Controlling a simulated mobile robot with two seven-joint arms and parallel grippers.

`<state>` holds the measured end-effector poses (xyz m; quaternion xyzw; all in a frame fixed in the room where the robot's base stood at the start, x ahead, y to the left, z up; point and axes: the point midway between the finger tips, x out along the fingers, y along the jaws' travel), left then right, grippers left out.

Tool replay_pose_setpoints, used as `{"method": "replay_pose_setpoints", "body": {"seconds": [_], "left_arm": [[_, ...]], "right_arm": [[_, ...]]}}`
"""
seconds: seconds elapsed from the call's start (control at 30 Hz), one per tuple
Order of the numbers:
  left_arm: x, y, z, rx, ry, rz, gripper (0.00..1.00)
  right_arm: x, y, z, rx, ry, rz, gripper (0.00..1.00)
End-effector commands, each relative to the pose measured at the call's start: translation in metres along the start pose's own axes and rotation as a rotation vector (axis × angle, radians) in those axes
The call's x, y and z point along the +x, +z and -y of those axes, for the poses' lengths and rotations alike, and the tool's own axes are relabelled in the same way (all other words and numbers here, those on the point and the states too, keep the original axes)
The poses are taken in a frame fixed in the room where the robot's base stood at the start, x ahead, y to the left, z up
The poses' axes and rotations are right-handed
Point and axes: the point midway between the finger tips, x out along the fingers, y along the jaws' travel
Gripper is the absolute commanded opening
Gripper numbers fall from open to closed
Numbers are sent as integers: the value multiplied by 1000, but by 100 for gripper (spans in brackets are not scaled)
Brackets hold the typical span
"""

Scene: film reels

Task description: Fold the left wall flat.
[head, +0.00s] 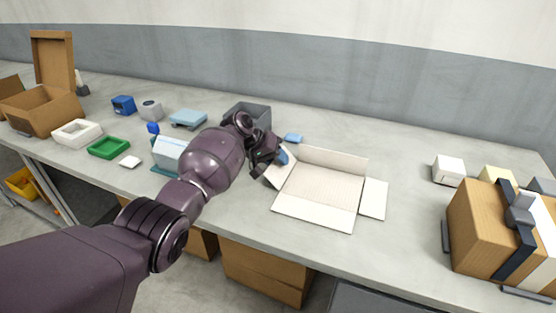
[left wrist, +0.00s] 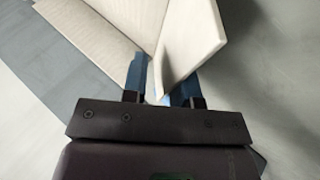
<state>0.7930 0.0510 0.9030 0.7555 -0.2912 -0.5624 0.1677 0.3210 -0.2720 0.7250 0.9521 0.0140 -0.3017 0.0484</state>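The opened cardboard box (head: 318,190), pale inside, lies on the bench right of my left arm. Its left wall (head: 279,172) slants up beside my left gripper (head: 272,158). The right wall (head: 374,198) lies out flat; the back panel (head: 333,158) lies along the far side. In the left wrist view the left wall (left wrist: 190,45) passes between the two blue fingers of my left gripper (left wrist: 160,92). The fingers are apart, with a gap beside the panel. The head view partly hides the fingertips. My right gripper is not in view.
A grey bin (head: 262,112) and a small blue block (head: 293,138) stand behind the gripper. A green tray (head: 108,147) and a white tray (head: 77,132) are at left. A strapped brown box (head: 480,232) stands at right. The bench between the boxes is clear.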

Motion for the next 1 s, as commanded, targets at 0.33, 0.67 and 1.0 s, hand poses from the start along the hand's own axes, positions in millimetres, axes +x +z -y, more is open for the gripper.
{"method": "replay_pose_setpoints", "body": {"seconds": [0.33,0.67,1.0], "left_arm": [[-3,0,0,0,0,-1,30],[-54,-2,-3,3,-1,-6,30],[-101,-1,-1,1,0,-2,30]], "right_arm": [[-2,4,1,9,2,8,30],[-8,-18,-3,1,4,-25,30],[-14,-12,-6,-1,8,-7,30]]}}
